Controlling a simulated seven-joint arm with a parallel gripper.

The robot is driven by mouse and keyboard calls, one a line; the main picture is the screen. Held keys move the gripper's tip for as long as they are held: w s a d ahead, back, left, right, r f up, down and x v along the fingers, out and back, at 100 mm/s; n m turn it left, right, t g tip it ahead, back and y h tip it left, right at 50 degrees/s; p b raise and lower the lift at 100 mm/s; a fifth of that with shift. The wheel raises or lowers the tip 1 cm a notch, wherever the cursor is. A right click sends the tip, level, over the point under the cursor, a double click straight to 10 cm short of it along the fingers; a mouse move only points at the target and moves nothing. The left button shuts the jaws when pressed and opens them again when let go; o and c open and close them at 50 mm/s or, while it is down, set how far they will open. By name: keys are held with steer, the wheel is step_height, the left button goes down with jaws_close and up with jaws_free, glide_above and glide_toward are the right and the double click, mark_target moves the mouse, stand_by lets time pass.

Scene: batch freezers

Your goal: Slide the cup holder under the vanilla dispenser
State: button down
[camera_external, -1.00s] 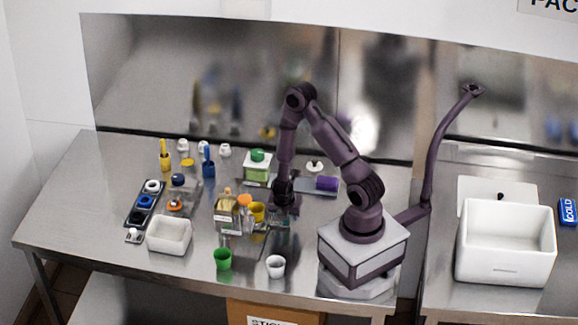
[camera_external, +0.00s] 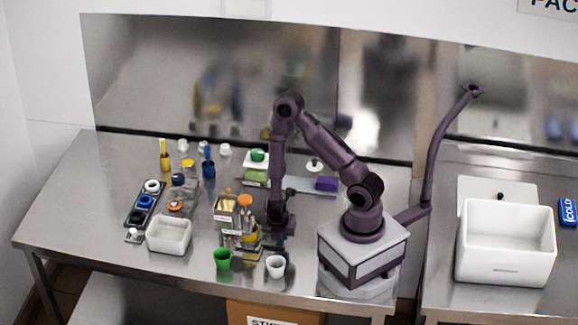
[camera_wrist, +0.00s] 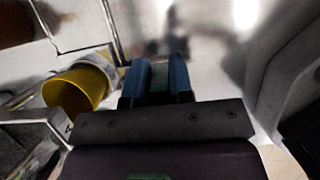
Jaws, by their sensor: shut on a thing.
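The dispenser (camera_external: 228,212), a clear-sided unit with yellowish contents, stands at the middle of the steel table. A yellow cup (camera_external: 251,233) sits low at its right front, apparently in the cup holder (camera_external: 246,252), whose outline is partly lost among the dispenser parts. In the wrist view the yellow cup (camera_wrist: 78,90) lies tilted in the picture, left of the fingers. My gripper (camera_external: 281,239) is low at the table, just right of the cup. In the wrist view its blue fingers (camera_wrist: 159,82) are shut on a narrow greyish part, apparently the holder's handle.
A green cup (camera_external: 223,259) and a white cup (camera_external: 276,266) stand near the front edge. A white tub (camera_external: 169,249) is left of the dispenser. A green-lidded container (camera_external: 257,164) and a purple block (camera_external: 327,184) are behind. The table's front left is clear.

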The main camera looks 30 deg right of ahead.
mark_target(280, 244)
steer(key=shift+s+a, duration=1.1)
steer(key=shift+a, duration=0.05)
steer(key=c, duration=1)
jaws_free()
steer(key=shift+d, duration=0.1)
steer(key=shift+r, duration=0.25)
steer(key=v, duration=1.2)
steer(key=shift+r, duration=0.2)
